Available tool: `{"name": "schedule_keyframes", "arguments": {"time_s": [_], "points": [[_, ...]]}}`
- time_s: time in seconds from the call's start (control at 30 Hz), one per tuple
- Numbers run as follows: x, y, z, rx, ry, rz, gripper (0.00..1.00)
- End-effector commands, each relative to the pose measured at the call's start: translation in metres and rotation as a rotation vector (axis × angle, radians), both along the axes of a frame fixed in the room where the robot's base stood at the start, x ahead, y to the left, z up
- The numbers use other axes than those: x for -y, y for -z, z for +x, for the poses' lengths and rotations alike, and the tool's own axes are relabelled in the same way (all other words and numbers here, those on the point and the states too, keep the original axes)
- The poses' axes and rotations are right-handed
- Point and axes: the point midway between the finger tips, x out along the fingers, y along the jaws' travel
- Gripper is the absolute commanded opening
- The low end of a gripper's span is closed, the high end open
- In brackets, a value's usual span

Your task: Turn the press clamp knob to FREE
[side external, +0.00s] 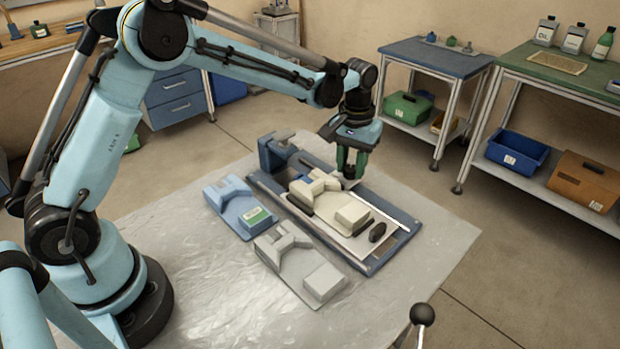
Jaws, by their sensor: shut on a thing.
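The press (383,253) is a blue frame on the table, with a raised blue block (270,155) at its far left end. A cream part (309,190) with a boxy end lies in it. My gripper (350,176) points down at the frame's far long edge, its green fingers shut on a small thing. This seems to be the press clamp knob, but the fingers mostly hide it. I cannot read any FREE mark or tell the knob's angle. A dark oval piece (377,232) sits at the near right end of the press.
A blue part (231,199) with a green label and a grey part (294,257) lie left of the press. A black ball-topped lever (422,314) stands at the front edge. The table's front left (205,275) is clear. Side benches (575,85) stand behind.

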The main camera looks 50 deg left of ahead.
Motion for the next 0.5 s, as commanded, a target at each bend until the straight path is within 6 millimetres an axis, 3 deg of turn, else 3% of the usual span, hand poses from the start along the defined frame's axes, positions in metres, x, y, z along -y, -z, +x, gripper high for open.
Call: {"name": "schedule_keyframes", "arguments": {"time_s": [0.5], "points": [[0.0001,-0.0006,0.0002,0.001,-0.364,0.0,0.03]]}}
